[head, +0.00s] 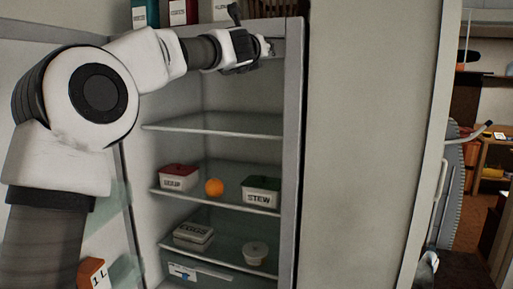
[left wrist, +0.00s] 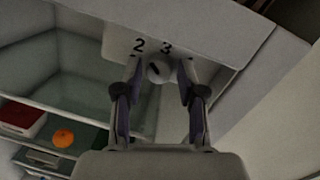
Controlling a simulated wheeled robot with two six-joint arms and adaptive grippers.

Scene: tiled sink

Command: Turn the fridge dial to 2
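The fridge dial (left wrist: 159,71) is a small round pale knob under the fridge's top edge. The printed numbers 2 (left wrist: 139,46) and 3 (left wrist: 166,48) stand just above it. A dark mark shows on its face, but its exact direction is too small to tell. My left gripper (left wrist: 160,72) is open, with one finger on each side of the dial and a visible gap to it. In the head view my left gripper (head: 267,48) reaches the top right of the fridge opening; the dial is too small to make out there. My right gripper is not in view.
The open fridge holds a red-lidded box (head: 179,178), an orange (head: 214,187), a STEW box (head: 261,191), an EGGS box (head: 193,236) and a round tub (head: 256,252). Several containers stand on top, including a red one (head: 178,12). The upper shelf (head: 215,124) is bare.

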